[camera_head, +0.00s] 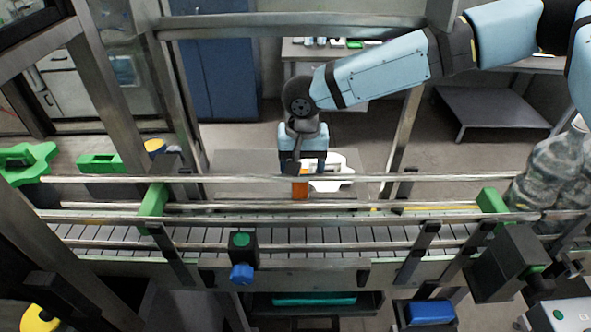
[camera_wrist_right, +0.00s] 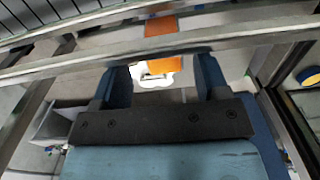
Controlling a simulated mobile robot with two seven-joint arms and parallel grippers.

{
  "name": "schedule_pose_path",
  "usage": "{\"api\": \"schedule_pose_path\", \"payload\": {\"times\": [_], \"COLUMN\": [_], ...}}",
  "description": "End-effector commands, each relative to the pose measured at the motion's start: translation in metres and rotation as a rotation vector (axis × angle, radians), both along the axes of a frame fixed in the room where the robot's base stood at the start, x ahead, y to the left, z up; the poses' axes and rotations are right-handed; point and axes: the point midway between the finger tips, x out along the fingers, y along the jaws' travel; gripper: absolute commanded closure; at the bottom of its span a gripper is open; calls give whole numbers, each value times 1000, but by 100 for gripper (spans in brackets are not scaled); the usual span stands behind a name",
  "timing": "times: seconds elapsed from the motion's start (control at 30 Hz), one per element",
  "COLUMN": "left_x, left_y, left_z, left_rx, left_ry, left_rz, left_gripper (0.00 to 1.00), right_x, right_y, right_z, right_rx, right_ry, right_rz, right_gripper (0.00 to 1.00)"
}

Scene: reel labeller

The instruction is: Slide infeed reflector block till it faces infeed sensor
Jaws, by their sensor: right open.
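An orange block (camera_head: 300,188), which looks like the reflector block, sits at the far guide rail of the conveyor, near the middle. In the right wrist view the orange block (camera_wrist_right: 162,64) shows between and beyond my fingertips, partly hidden by a rail. My right gripper (camera_head: 303,165) is open, pointing down at the far rail just behind the block; I cannot tell whether it touches. A black unit with a green top and blue knob (camera_head: 241,258) is on the near side, left of the block; it may be the infeed sensor. My left gripper is not in view.
Steel guide rails (camera_head: 420,178) run along the slatted conveyor (camera_head: 330,236). Green brackets stand at the left (camera_head: 153,202) and right (camera_head: 492,203). A white part (camera_head: 335,172) lies behind the far rail. Clear bottles (camera_head: 552,170) stand at the right end.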

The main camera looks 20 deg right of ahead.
Motion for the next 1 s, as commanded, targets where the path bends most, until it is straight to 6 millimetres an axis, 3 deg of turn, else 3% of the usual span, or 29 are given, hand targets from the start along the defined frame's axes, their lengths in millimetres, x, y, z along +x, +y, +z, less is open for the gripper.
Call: {"api": "schedule_pose_path", "payload": {"times": [0.2, 0.5, 0.57, 0.8, 0.83, 1.0], "left_x": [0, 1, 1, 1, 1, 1], "left_y": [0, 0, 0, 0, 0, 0], "left_z": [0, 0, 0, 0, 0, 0], "left_rx": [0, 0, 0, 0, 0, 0], "left_ry": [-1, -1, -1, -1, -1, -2], "left_rz": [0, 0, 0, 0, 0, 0], "left_gripper": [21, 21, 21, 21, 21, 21], "right_x": [-6, -7, -7, -7, -7, -3], "right_y": [-3, -4, -4, -4, -4, -1], "right_z": [-23, -26, -26, -26, -26, -27], "right_rx": [0, 0, 0, 0, 0, 3], "right_ry": [-1, 0, 0, -1, -1, -1], "right_rz": [-4, -6, -6, -6, -6, 0], "right_gripper": [32, 32, 41, 96, 100, 100]}}
